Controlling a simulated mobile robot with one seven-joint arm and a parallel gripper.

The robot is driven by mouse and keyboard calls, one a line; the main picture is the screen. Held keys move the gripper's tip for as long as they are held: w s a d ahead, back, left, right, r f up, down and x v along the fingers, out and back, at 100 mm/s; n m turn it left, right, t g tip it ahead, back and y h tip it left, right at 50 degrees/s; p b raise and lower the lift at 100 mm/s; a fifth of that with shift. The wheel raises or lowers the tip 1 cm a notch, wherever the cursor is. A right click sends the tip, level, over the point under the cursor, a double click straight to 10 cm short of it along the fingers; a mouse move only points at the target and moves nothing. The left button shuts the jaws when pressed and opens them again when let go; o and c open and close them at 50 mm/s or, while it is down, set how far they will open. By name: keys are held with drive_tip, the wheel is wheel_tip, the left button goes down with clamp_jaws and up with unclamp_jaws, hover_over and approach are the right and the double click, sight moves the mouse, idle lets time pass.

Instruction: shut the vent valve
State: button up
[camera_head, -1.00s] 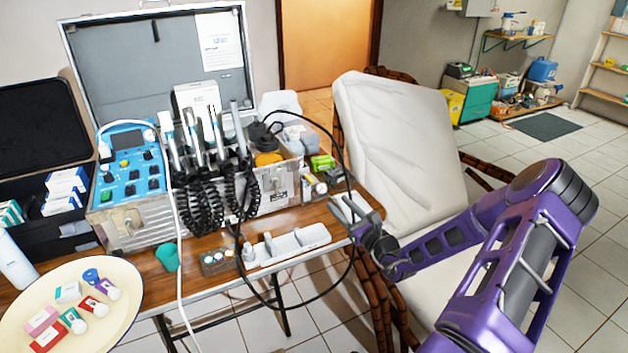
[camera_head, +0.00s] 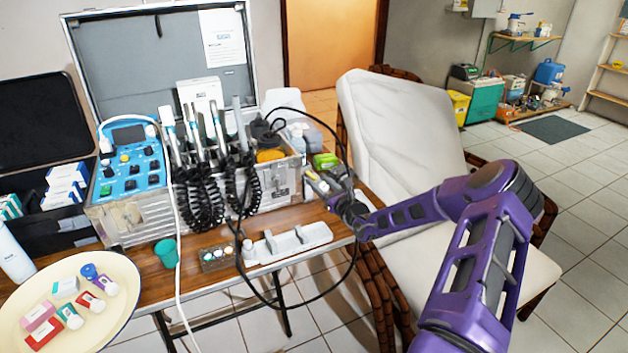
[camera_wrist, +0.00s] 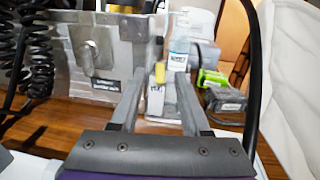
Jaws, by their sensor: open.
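A small yellow part (camera_wrist: 160,72), which looks like the vent valve's handle, shows in the wrist view above a white tag (camera_wrist: 155,98); whether it is open or shut I cannot tell. It stands by the right end of the metal equipment case (camera_wrist: 112,60). My gripper (camera_wrist: 159,88) is open, its two fingers reaching toward the yellow part, which appears between their tips. No contact is clear. In the head view my gripper (camera_head: 318,183) is at the case's right end, above the wooden table (camera_head: 215,285).
A clear bottle (camera_wrist: 180,48) and green-and-black packs (camera_wrist: 215,82) stand close behind and right of my fingers. A black hose (camera_head: 352,250) loops around near my wrist.

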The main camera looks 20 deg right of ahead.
sight(314, 177)
drive_tip(key=shift+w+a, duration=0.2)
drive_tip(key=shift+w, duration=1.3)
drive_tip(key=shift+c, duration=0.2)
clamp_jaws()
